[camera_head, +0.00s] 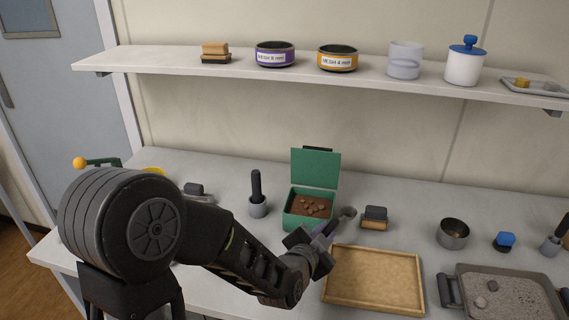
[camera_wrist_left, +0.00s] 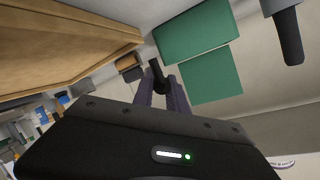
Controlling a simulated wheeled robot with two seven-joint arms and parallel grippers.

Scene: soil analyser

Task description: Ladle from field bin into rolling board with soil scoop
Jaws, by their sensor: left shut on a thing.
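The field bin is a green box (camera_head: 292,222) with its lid raised, holding brown soil with several lumps. It also shows as green panels in the left wrist view (camera_wrist_left: 212,78). The rolling board is a tan rimmed wooden tray (camera_head: 374,279) in front and to the right of the bin. My left gripper (camera_head: 322,240) is shut on the soil scoop (camera_head: 347,213), whose grey bowl sits just right of the bin, near the board's back left corner. In the left wrist view the fingers (camera_wrist_left: 162,92) close on its dark handle. I cannot tell what the bowl holds. My right gripper is not in view.
A small block-like tool (camera_head: 375,217) lies behind the board. A metal cup (camera_head: 453,233), a blue-topped item (camera_head: 504,241) and a grey sand tray (camera_head: 512,296) stand to the right. A shelf (camera_head: 330,76) runs above.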

